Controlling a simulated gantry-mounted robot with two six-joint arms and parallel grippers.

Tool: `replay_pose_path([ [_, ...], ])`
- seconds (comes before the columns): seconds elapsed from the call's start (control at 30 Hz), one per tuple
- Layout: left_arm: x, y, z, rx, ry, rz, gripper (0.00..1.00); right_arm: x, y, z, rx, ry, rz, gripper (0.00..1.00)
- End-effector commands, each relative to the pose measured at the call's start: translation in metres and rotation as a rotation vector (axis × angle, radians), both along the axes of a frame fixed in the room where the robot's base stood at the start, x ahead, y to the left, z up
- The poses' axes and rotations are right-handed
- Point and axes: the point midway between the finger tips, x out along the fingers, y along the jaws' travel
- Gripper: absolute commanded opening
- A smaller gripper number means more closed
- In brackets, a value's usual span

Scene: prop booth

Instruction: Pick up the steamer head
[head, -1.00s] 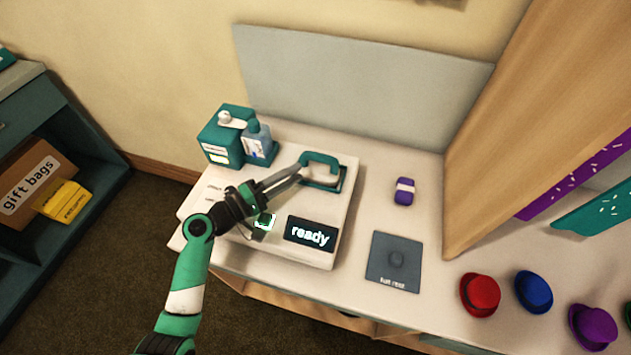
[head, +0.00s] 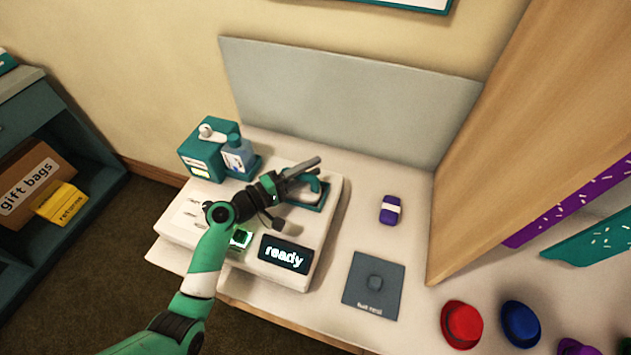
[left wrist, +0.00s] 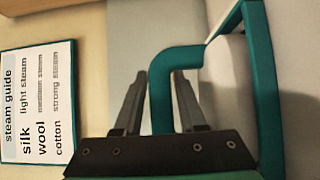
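The steamer head (head: 311,191) is white with a teal handle and sits in a teal-edged recess on the white steamer base (head: 326,222). My left gripper (head: 305,170) is at the handle and partly hides it. In the left wrist view, the teal handle (left wrist: 161,95) passes between the two dark fingers, which are open, with a narrow gap at the left finger. The steamer head's white body (left wrist: 232,85) shows to the right, beside a teal edge. My right gripper is not in view.
The base has a lit "ready" screen (head: 285,254) and a green button (head: 240,237). A teal box (head: 196,152) and blue bottle (head: 238,158) stand behind it. A purple item (head: 390,210), grey mat (head: 373,286) and hats lie right. A grey panel (head: 340,100) rises behind.

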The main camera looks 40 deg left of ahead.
Motion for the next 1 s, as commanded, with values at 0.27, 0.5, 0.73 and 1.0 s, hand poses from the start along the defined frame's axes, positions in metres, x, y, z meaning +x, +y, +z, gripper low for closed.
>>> replay_pose_path([
  [0.27,0.0011,0.0013,-0.0003,0.000,0.000,0.004,0.35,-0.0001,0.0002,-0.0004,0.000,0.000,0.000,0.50],
  [0.5,0.0011,0.0012,-0.0003,-0.001,0.000,0.003,0.00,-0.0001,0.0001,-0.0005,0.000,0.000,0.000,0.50],
  [0.73,0.0011,0.0012,-0.0002,-0.001,0.000,0.003,0.00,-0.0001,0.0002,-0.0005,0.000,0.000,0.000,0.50],
  [1.0,0.0011,0.0012,-0.0002,-0.001,0.000,0.003,0.00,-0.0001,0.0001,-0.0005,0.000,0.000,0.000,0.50],
])
